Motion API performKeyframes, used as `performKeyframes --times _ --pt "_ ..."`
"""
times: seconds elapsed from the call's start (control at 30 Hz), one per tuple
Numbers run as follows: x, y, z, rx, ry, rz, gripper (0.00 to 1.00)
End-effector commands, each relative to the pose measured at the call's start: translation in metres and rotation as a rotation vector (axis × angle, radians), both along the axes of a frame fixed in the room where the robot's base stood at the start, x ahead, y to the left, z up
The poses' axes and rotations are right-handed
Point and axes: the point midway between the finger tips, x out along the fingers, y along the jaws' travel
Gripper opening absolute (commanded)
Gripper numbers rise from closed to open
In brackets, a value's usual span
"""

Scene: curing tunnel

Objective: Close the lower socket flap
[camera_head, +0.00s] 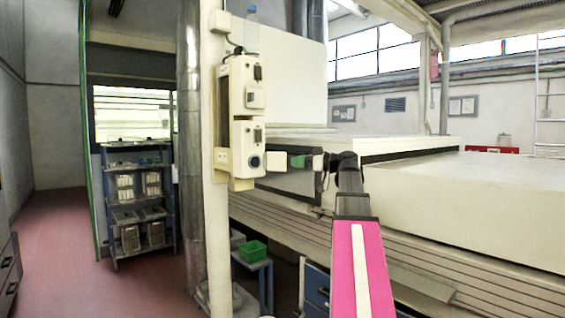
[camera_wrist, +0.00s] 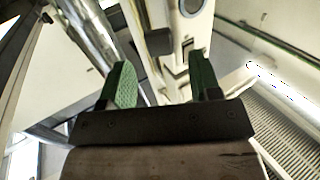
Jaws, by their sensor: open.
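A cream lower socket box (camera_head: 248,150) is fixed to the pillar in the head view, with a dark-ringed round socket (camera_head: 255,163) on its face. A cream plate (camera_head: 275,161) stands out at the box's right side, beside the socket; it looks like the flap, swung open, but I cannot be sure. My gripper (camera_head: 298,161) is just right of this plate, pointing left at about socket height. I cannot tell whether it touches. In the wrist view my gripper (camera_wrist: 160,72) has its green fingers apart with nothing gripped. A round socket (camera_wrist: 191,6) shows beyond them at the top edge.
A second cream box (camera_head: 242,85) sits above on the same pillar (camera_head: 208,230). A long cream tunnel housing (camera_head: 480,200) lies to the right. A blue shelf rack (camera_head: 137,200) stands at left, beside open red floor (camera_head: 60,250). A green bin (camera_head: 252,251) is below.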

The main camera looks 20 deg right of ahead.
Motion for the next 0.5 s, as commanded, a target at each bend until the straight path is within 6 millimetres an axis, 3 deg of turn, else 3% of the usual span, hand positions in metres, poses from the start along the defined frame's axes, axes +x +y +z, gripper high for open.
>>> performKeyframes --times 0.23,0.5 --pt "0.028 0.033 0.000 0.000 0.001 0.001 0.57" --pt "0.043 0.052 0.000 0.000 0.001 -0.001 0.57"
